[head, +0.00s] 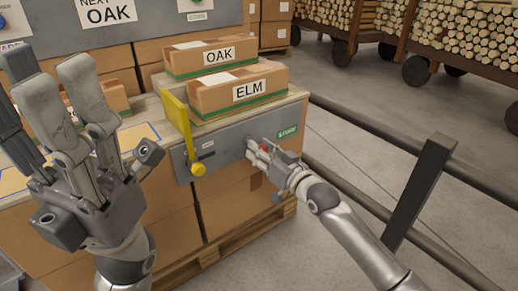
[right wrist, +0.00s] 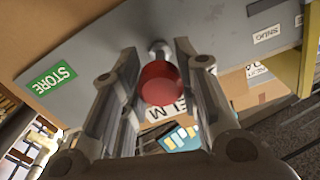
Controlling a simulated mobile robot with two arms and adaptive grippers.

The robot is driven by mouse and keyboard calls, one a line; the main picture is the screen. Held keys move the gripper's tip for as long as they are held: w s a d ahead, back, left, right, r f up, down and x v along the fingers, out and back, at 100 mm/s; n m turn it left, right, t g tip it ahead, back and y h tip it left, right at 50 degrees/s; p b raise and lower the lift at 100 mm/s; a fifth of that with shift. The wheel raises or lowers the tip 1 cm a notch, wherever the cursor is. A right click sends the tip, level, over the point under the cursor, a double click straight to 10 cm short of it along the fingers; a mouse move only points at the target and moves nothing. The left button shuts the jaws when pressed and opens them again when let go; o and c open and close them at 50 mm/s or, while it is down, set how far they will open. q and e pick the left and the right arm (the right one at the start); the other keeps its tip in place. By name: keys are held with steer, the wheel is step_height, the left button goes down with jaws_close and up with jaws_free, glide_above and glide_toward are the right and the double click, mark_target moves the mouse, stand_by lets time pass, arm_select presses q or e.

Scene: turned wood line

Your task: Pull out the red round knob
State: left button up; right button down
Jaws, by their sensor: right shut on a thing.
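The red round knob (right wrist: 160,83) sits on a short metal stem on the grey panel and lies between the fingers of my right gripper (right wrist: 153,95) in the right wrist view. In the head view the right gripper (head: 262,152) is at the panel's front, shut on the knob, and only a little red (head: 265,148) shows past the fingers. My left gripper (head: 60,95) is raised in the left foreground, its fingers apart and empty.
The grey panel (head: 225,143) also carries a yellow lever (head: 182,125) and a green STORE label (head: 287,132). Boxes marked ELM (head: 240,92) and OAK (head: 212,57) stand on top. A dark rail (head: 375,130) runs along the right.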

steer(key=c, duration=1.5)
jaws_free()
steer(key=shift+s+f, duration=0.1)
steer(key=shift+f, duration=0.1)
steer(key=shift+c, duration=0.2)
steer(key=o, duration=0.5)
steer(key=shift+s+d+r, duration=0.1)
steer(key=shift+d+r, duration=0.05)
steer(key=shift+d, duration=0.05)
steer(key=shift+c, duration=0.2)
steer(key=v, duration=1.2)
steer(key=shift+a, duration=0.1)
